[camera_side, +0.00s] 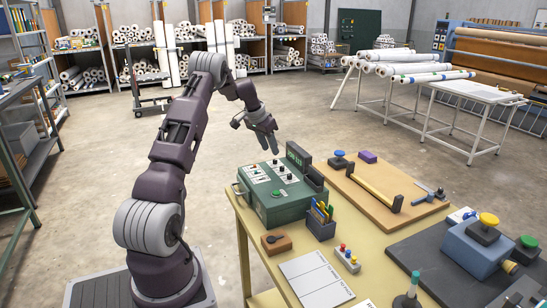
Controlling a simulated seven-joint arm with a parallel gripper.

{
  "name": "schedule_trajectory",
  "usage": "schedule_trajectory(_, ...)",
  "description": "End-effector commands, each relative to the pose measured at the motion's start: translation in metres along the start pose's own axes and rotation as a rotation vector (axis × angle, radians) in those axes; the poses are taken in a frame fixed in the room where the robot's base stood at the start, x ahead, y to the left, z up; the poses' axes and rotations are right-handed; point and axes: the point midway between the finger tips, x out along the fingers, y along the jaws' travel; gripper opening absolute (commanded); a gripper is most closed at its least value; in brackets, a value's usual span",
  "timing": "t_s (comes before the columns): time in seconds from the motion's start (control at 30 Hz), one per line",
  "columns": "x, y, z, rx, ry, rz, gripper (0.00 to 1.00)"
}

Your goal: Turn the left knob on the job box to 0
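The green job box (282,207) stands at the left end of the table. Its top carries white label panels, several small dark knobs (282,169) and a green button (277,193). A small dark display (298,155) with green characters stands at its back edge. The knobs are too small to read their settings, and I cannot tell which one is the left knob. My gripper (270,146) hangs above and behind the box, fingers pointing down, apart from the knobs. It seems empty, but the gap between its fingers is unclear.
A pen holder (320,222) stands against the box's right front side. A wooden board (375,208) with a yellow bar lies to the right. A brown block (276,242) and a small button box (347,258) sit in front. Space above the box is open.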

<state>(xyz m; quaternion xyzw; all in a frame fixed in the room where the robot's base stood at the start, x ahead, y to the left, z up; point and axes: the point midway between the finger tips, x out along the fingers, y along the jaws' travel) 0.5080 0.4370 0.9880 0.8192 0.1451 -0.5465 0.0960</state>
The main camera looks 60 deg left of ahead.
Motion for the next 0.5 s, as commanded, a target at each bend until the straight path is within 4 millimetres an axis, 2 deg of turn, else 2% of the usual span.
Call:
schedule_trajectory(0.1,0.025,0.001,0.001,0.001,-0.003,0.002,0.37)
schedule_trajectory(0.23,0.044,0.002,0.001,0.001,-0.003,0.002,0.37)
schedule_trajectory(0.5,0.052,0.002,0.000,0.001,-0.001,0.001,0.37)
